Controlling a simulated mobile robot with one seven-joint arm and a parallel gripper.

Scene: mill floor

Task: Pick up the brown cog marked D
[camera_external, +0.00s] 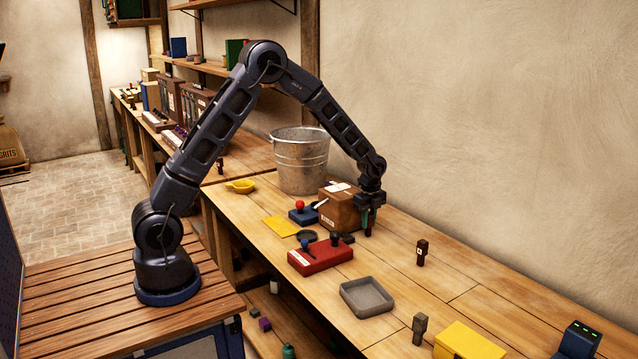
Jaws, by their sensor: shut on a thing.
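My gripper (369,213) points down over the bench, just right of the cardboard box. It is shut on a small dark brown piece (368,231) that looks like a brown cog, mostly hidden by the fingers. No letter can be read on it. The piece is at or very near the bench top; I cannot tell whether it touches. Another small dark brown piece (421,252) with a pale mark stands upright on the bench to the right, apart from my gripper. Its mark is too small to read.
The cardboard box (338,210) and a metal bucket (300,160) stand close on the left. A red box (320,256), a grey tray (367,298), a grey piece (419,328), a yellow block (468,342) and a blue block (577,342) lie nearer. Bench right of my gripper is largely clear.

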